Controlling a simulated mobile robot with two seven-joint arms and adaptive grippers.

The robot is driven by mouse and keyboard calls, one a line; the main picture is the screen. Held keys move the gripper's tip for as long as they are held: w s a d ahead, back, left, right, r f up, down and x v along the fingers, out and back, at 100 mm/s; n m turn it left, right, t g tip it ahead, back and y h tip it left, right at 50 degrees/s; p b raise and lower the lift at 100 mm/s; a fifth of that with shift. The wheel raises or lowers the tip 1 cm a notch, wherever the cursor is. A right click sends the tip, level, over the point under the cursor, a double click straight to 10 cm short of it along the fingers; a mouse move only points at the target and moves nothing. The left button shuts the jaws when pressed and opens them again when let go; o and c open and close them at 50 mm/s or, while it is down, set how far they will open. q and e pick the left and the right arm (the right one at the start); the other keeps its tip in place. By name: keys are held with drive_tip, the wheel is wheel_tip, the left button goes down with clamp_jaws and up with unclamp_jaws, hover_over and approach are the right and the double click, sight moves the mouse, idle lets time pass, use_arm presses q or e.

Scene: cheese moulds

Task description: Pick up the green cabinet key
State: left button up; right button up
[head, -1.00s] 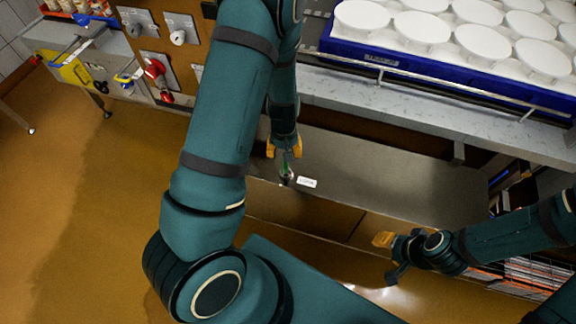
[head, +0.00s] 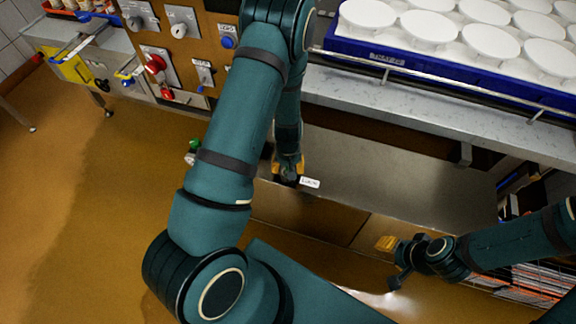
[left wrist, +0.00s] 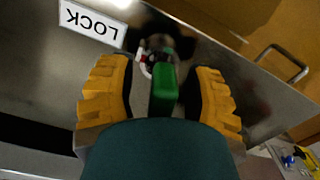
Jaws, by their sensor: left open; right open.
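The green key (left wrist: 163,92) shows in the left wrist view, at a dark round lock fitting in the metal cabinet face. A small red-and-white tag or ring hangs beside it. My left gripper (left wrist: 163,68) is open, with one yellow finger on each side of the key and a visible gap on both sides. My right gripper (head: 392,262) is open and empty, low on the right, away from the key.
A white "LOCK" label (head: 310,183) is beside the lock. A grey counter (head: 420,118) with a blue tray (head: 390,60) of white moulds stands behind. A control panel (head: 185,55) is at upper left. Open floor (head: 110,230) lies left.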

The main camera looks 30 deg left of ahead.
use_arm(q)
clamp_jaws()
